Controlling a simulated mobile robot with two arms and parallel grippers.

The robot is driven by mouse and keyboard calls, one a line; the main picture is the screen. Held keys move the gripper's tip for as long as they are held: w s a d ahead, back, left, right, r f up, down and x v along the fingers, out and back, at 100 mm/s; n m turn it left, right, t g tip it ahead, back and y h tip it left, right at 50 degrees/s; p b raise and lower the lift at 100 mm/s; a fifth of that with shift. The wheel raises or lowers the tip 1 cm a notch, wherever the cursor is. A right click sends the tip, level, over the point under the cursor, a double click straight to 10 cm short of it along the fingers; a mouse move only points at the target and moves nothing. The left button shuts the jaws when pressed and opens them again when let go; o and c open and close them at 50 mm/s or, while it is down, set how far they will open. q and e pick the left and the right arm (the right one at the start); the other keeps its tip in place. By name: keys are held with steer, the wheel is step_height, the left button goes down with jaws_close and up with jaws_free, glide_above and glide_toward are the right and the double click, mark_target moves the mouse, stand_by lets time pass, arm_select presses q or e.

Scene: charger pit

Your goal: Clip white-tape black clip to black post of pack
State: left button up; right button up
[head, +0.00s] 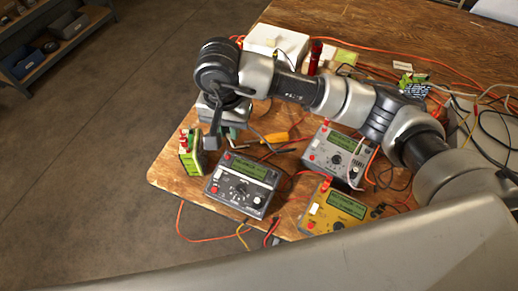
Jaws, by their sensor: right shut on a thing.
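My right gripper (211,142) hangs from the arm that comes in from the right and points down at the left end of the wooden table. It is shut on a small dark thing, too small and too covered to make out; I cannot tell whether it bears white tape. A green-yellow pack (192,158) with red tops stands upright at the table's left edge, just left of and below the gripper. I cannot make out its black post. My left gripper is not in view.
A dark meter (240,187), a grey meter (338,157) and a yellow meter (335,210) stand on the wooden table (165,181). A white box (275,40) stands behind my arm. Orange and black leads cross the table. A shelf (50,45) stands at far left.

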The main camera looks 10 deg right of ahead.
steer(key=shift+n, duration=0.9)
steer(key=w+a+b, duration=0.6)
steer(key=w+a, duration=0.3)
steer(key=a, duration=0.1)
steer(key=shift+w, duration=0.4)
steer(key=shift+d, duration=0.1)
steer(key=shift+f, duration=0.15)
steer(key=shift+f+b, duration=2.3)
steer(key=shift+f, duration=0.75)
steer(key=shift+f+b, duration=0.35)
steer(key=shift+b, duration=0.1)
